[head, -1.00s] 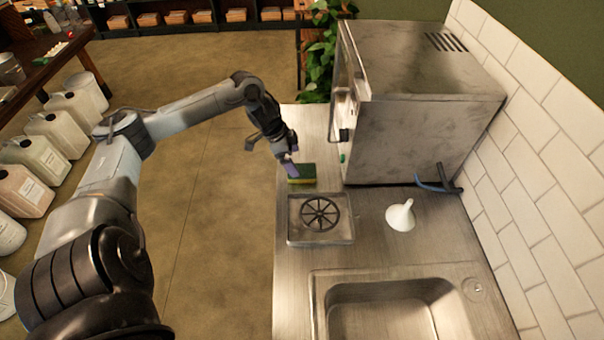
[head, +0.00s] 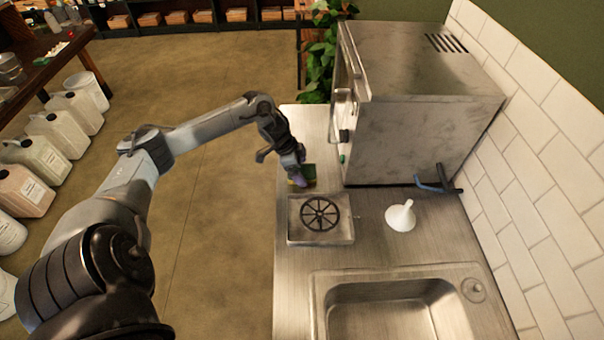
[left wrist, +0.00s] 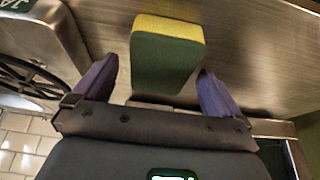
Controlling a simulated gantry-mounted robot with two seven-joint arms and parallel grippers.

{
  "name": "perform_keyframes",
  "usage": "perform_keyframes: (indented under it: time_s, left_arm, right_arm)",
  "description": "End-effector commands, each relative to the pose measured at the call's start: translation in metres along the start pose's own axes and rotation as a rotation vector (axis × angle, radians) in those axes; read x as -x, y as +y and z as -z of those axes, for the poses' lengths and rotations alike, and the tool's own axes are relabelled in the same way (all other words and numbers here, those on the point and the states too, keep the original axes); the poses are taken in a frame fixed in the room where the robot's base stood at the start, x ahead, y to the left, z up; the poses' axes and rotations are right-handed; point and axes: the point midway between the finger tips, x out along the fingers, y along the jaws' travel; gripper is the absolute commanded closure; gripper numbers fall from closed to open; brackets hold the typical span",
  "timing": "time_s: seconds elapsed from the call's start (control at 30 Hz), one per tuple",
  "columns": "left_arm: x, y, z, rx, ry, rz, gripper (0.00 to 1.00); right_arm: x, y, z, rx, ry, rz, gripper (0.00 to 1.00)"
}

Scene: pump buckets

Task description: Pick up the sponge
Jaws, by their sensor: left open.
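The sponge (head: 308,174), green with a yellow side, lies on the steel counter just beyond the drain tray. My left gripper (head: 296,181) is at the sponge in the head view and covers part of it. In the left wrist view the sponge (left wrist: 167,58) shows between and ahead of the two purple fingertips. The left gripper (left wrist: 157,88) is open, with a gap on either side of the sponge. My right gripper is not in view.
The drain tray (head: 341,232) with a black spoked grate is close to the gripper. A large steel machine (head: 425,130) stands at the right. A white funnel (head: 400,216) and a sink (head: 390,310) are nearer. A tiled wall bounds the counter's right side.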

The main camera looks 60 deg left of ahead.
Motion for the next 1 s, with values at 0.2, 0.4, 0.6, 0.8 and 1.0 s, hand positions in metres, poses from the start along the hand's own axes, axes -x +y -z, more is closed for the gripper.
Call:
perform_keyframes:
  time_s: [0.2,0.4,0.6,0.8,1.0]
  left_arm:
    - [-0.0006,0.0001,-0.0004,0.0,0.0,0.0,0.01]
    - [-0.0026,0.0,-0.0013,0.001,0.0,0.0,0.01]
    - [-0.0043,-0.0002,-0.0021,0.001,0.0,0.0,0.01]
    - [-0.0045,-0.0001,-0.0022,0.001,0.0,0.0,0.01]
    - [-0.0044,0.0,-0.0021,0.0,0.0,0.0,0.29]
  right_arm:
    - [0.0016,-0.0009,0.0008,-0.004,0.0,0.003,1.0]
    - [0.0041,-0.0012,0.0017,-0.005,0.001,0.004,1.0]
    - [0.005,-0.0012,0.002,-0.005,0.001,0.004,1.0]
    - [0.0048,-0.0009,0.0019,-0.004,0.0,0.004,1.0]
    - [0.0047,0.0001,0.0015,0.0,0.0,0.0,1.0]
